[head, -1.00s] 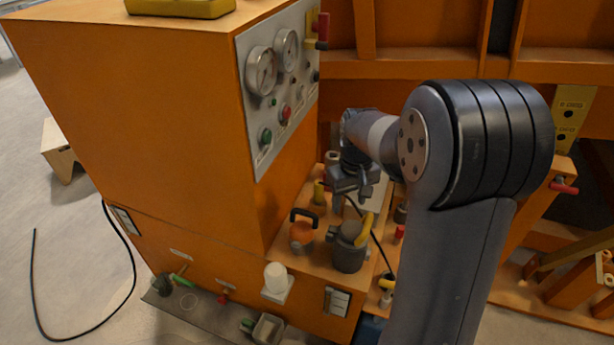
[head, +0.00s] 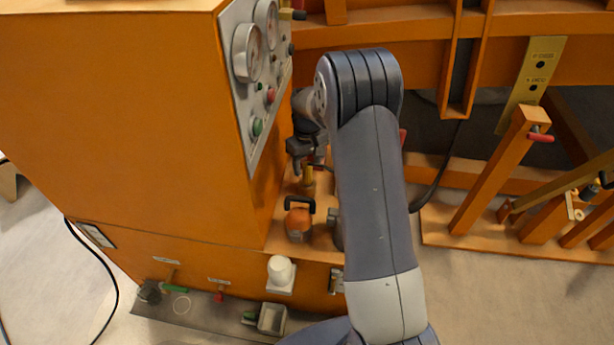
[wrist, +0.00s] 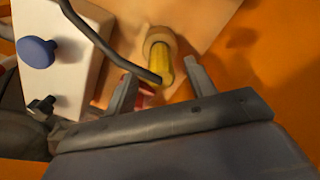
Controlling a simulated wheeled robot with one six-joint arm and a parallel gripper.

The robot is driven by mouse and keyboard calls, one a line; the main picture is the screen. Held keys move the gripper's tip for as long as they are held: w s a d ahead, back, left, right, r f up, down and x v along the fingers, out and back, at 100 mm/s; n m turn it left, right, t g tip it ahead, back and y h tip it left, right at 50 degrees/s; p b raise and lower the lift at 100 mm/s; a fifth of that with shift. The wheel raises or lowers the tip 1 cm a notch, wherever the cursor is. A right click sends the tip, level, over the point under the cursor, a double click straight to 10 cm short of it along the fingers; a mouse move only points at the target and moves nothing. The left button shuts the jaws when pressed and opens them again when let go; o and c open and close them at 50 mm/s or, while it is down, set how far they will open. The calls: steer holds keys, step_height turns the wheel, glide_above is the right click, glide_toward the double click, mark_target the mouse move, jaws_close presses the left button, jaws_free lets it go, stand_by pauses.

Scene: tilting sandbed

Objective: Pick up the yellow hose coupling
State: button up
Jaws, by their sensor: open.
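The yellow hose coupling (wrist: 162,66) is a short yellow cylinder with a wider tan collar at its far end. In the wrist view it lies between the two fingers of my open gripper (wrist: 162,88), nearer the right finger. I cannot tell whether either finger touches it. A dark cable crosses in front of its left side. In the head view the coupling (head: 308,175) shows as a small yellow piece on the orange shelf, just below my gripper (head: 308,166), which partly hides it.
A white block with a blue knob (wrist: 38,52) stands left of the fingers. An orange item with a black handle (head: 299,222) stands in front of the coupling. The gauge panel (head: 252,85) rises to the left.

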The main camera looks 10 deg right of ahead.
mark_target(307, 174)
step_height(307, 174, down, 5)
steer(key=shift+s+r, duration=0.1)
steer(key=shift+r, duration=0.05)
jaws_close()
stand_by(0.5)
